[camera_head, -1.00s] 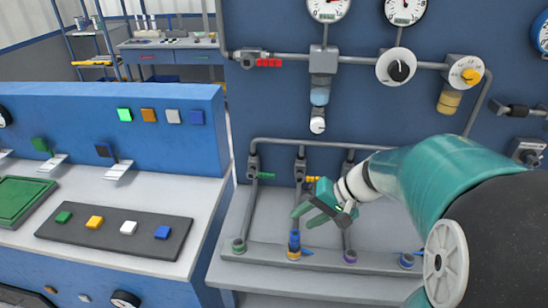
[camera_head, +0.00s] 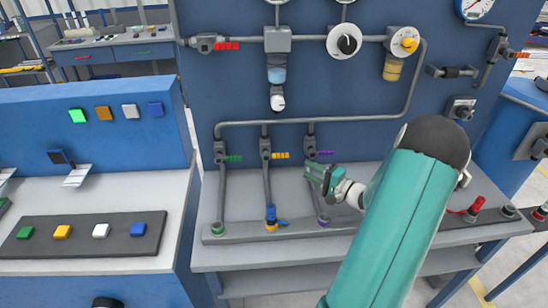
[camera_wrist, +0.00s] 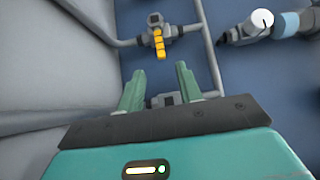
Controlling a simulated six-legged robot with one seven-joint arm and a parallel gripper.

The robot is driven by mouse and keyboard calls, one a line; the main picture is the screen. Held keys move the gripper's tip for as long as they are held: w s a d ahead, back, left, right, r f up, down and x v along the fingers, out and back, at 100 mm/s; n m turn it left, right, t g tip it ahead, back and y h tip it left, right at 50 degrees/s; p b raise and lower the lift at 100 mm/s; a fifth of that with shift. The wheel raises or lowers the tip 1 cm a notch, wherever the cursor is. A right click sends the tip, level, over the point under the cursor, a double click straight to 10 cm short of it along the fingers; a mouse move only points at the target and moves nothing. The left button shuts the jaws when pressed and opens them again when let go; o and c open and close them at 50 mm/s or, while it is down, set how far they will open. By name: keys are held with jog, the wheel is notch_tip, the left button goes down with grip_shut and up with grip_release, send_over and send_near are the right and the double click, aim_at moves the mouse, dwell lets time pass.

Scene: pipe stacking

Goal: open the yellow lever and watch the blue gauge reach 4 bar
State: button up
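The yellow lever (camera_head: 281,155) sticks out to the right, crosswise, from the valve on the middle vertical pipe. In the wrist view the yellow lever (camera_wrist: 159,43) lies ahead of my fingertips, apart from them. My gripper (camera_head: 309,174) is to the right of and slightly below the lever in the head view. In the wrist view its two fingers (camera_wrist: 158,75) are spread with nothing between them. The blue-rimmed gauge (camera_head: 478,9) is at the top right, cut by the picture's edge; its reading is too small to tell.
A green lever (camera_head: 233,158) and a purple lever (camera_head: 326,153) flank the yellow one on neighbouring pipes. A blue fitting (camera_head: 271,213) stands at the middle pipe's foot. A red lever (camera_head: 226,46) and yellow knob (camera_head: 409,43) sit higher on the panel.

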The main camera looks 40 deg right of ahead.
aim_at(284, 157)
jog(key=w, duration=0.4)
jog(key=w+a, duration=0.1)
jog(key=w, duration=0.3)
jog(key=w+a, duration=0.1)
jog(key=w, duration=0.3)
jog(key=shift+w, duration=0.2)
jog(key=shift+c, duration=0.3)
grip_shut()
